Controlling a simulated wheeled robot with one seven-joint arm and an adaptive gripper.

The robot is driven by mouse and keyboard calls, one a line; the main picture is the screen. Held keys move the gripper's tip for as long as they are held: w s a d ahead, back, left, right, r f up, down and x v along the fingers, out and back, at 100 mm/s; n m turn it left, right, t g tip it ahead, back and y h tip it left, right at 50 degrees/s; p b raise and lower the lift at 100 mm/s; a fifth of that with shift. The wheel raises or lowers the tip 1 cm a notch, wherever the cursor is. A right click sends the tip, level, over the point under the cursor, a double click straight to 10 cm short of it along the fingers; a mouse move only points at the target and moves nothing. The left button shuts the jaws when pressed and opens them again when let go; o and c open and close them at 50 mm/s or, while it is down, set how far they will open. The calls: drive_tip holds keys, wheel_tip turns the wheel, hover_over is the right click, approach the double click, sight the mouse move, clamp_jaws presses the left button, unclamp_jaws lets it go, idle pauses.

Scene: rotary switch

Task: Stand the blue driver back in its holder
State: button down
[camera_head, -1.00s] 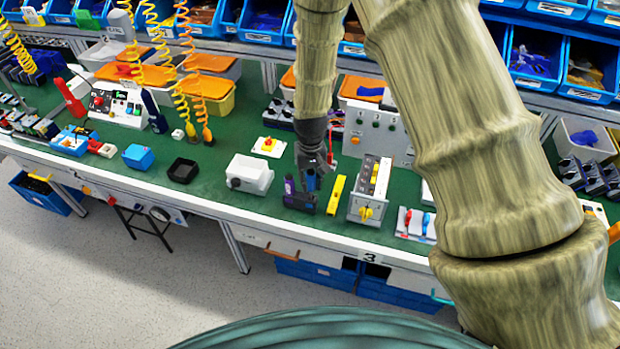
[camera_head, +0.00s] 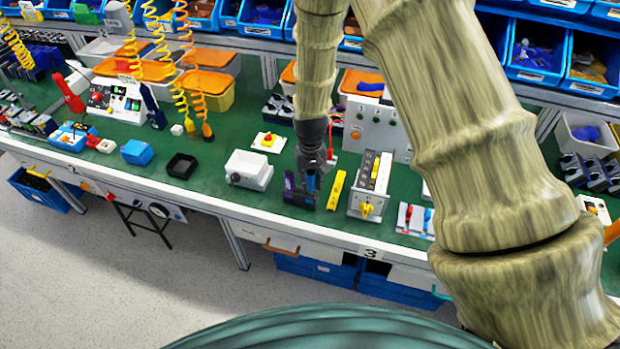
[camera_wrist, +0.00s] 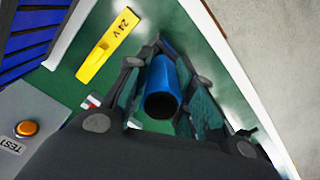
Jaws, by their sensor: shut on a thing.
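The blue driver (camera_wrist: 162,86) is held upright between the two fingers of my gripper (camera_wrist: 158,92) in the wrist view, its round end towards the camera. In the head view my gripper (camera_head: 312,170) points down, and the driver (camera_head: 311,184) shows as a small blue strip below it. The dark holder (camera_head: 299,199) stands near the front edge of the green bench, with a purple part at its left. The driver is over or at the holder's right part. I cannot tell whether its lower end is inside, as the fingers and driver hide that.
A yellow 24V bar (camera_head: 336,190) lies just right of the holder, and a switch unit with a yellow knob (camera_head: 367,208) stands beyond it. A white box (camera_head: 249,171) is to the left. A grey control panel (camera_head: 376,130) stands behind. The bench's front edge is close.

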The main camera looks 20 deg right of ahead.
drive_tip(key=shift+f+b, duration=0.55)
drive_tip(key=shift+f, duration=0.65)
drive_tip(key=c, duration=1.1)
unclamp_jaws()
drive_tip(key=shift+c, duration=0.2)
drive_tip(key=shift+r, duration=0.1)
wheel_tip(320, 180, up, 12)
